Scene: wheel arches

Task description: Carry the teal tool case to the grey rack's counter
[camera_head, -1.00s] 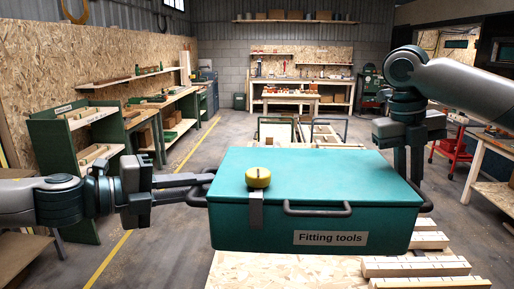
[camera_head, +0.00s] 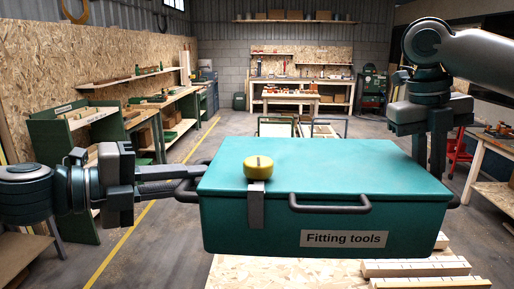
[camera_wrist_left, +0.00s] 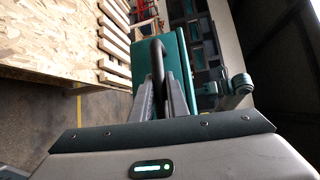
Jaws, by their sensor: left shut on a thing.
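The teal tool case (camera_head: 330,170), labelled "Fitting tools", is closed and roughly level in front of me, over a wooden board surface. It looks clear of that surface. A yellow round tape measure (camera_head: 258,167) sits on its lid, its grey strip hanging over the front. My left gripper (camera_head: 190,187) is shut on the dark handle at the case's left side. The left wrist view shows its fingers (camera_wrist_left: 166,92) around the handle (camera_wrist_left: 158,60). My right gripper (camera_head: 437,160) points down at the case's right end; its fingertips are hidden. I cannot make out a grey rack for certain.
The board surface (camera_head: 290,272) below carries slatted wood pieces (camera_head: 420,268) at right. A green rack (camera_head: 65,150) and benches line the left wall. A workbench (camera_head: 300,90) stands at the back, a red cart (camera_head: 460,150) at right. Floor along the yellow line (camera_head: 125,255) is clear.

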